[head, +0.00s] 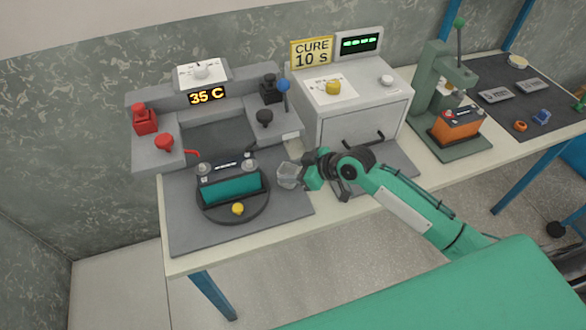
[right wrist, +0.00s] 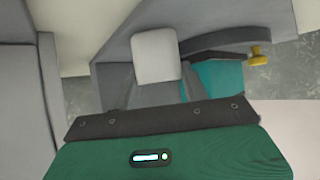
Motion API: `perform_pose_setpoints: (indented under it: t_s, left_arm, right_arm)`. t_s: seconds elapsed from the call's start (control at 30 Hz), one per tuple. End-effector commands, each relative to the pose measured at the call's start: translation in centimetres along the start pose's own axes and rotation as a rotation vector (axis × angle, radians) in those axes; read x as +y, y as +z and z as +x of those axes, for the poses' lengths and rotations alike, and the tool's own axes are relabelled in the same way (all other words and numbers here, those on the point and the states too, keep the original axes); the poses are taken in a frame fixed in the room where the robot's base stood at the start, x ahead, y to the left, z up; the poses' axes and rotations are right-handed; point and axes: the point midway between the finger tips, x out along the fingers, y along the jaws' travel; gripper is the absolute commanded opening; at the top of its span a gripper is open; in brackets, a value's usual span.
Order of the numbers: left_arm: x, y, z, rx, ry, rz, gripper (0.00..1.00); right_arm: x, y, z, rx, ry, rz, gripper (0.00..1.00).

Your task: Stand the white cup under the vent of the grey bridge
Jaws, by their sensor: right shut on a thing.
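The white cup (head: 288,176) shows small and pale at the tip of my right gripper (head: 299,174). It also shows as a pale block in the right wrist view (right wrist: 156,55). My right gripper is shut on it, over the right part of the grey mat (head: 190,236). The grey bridge (head: 158,102) stands behind the mat, with a 35 C display on its front. The cup is to the right of and in front of the bridge's middle. I cannot make out the vent clearly. My left gripper is not in view.
A teal battery (head: 232,186) sits on a dark round turntable (head: 216,213) with a yellow knob (head: 238,208). A red lever knob (head: 164,142) and a black one (head: 264,117) stand by the bridge. A grey curing box (head: 358,121) is at right. The mat's front is clear.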

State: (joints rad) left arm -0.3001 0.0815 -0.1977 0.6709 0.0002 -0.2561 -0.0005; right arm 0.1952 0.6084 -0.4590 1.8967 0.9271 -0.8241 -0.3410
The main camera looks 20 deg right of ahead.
Motion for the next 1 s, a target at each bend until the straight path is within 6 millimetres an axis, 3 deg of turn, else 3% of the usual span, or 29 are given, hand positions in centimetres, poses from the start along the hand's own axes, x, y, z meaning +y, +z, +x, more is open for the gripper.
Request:
perform_pose_setpoints:
  t_s: [0.23, 0.27, 0.37, 0.73, 1.0]
  left_arm:
    - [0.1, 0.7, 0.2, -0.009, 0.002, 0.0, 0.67]
    - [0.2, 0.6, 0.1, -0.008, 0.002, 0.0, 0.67]
    - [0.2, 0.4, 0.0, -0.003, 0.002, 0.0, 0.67]
    - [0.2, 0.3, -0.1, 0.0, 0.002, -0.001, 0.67]
    - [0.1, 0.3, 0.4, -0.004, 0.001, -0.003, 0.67]
  right_arm:
    - [0.0, 0.3, 0.2, 0.0, 0.0, 0.0, 0.23]
    - [0.0, 0.2, 0.1, 0.0, 0.0, -0.001, 0.49]
    - [0.0, 0.2, 0.1, 0.0, 0.0, 0.0, 0.67]
    - [0.0, 0.0, -0.3, 0.0, 0.001, -0.001, 0.67]
    - [0.1, 0.2, -4.2, -0.002, 0.003, -0.004, 0.67]
